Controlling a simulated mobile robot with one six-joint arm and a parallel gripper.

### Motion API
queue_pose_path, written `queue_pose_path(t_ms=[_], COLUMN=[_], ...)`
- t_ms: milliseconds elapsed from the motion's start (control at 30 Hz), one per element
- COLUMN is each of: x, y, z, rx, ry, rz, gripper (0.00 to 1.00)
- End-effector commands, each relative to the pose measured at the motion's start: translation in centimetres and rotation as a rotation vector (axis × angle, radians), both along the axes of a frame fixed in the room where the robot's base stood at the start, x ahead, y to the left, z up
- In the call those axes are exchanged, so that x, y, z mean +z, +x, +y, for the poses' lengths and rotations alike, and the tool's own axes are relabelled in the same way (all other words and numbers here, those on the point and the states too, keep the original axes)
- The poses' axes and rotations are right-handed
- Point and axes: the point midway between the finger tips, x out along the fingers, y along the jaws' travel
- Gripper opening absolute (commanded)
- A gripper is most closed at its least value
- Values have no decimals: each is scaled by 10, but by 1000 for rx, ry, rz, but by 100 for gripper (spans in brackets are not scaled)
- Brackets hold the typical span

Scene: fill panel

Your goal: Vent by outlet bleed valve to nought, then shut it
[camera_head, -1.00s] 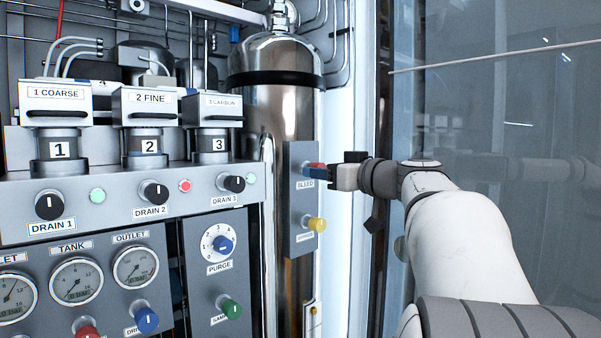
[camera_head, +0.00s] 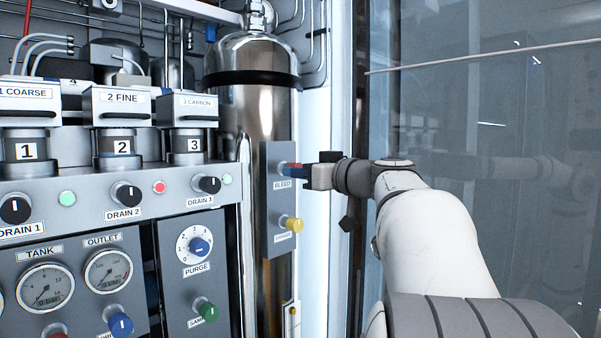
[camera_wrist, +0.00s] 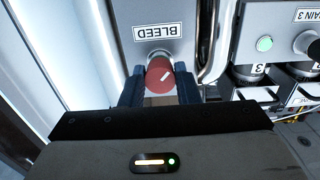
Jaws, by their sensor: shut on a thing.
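The red bleed knob (camera_wrist: 160,76) sits on the grey valve panel (camera_head: 279,205) above its BLEED label in the head view. My gripper (camera_head: 302,171) reaches it from the right and is shut on the knob. In the wrist view, my gripper's dark fingers (camera_wrist: 158,88) stand on either side of the red knob, and its white mark lies slanted. The outlet gauge (camera_head: 108,272) shows at the lower left of the head view; its needle is too small to read exactly. The knob is mostly hidden by the fingers in the head view.
A yellow knob (camera_head: 293,224) sits just below on the same panel. The steel tank (camera_head: 245,130) stands behind the panel. A purge dial (camera_head: 199,246), a green knob (camera_head: 207,311) and a blue knob (camera_head: 121,325) are to the left. Glass (camera_head: 480,110) stands at the right.

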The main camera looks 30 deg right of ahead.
Motion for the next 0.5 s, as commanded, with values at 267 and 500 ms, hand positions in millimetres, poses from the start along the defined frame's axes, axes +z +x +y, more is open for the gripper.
queue_pose_path(t_ms=[267,500], x=[-1,-2], y=[0,0], z=[0,0], rx=[3,2], ry=[82,257], rz=[31,93], gripper=[6,5])
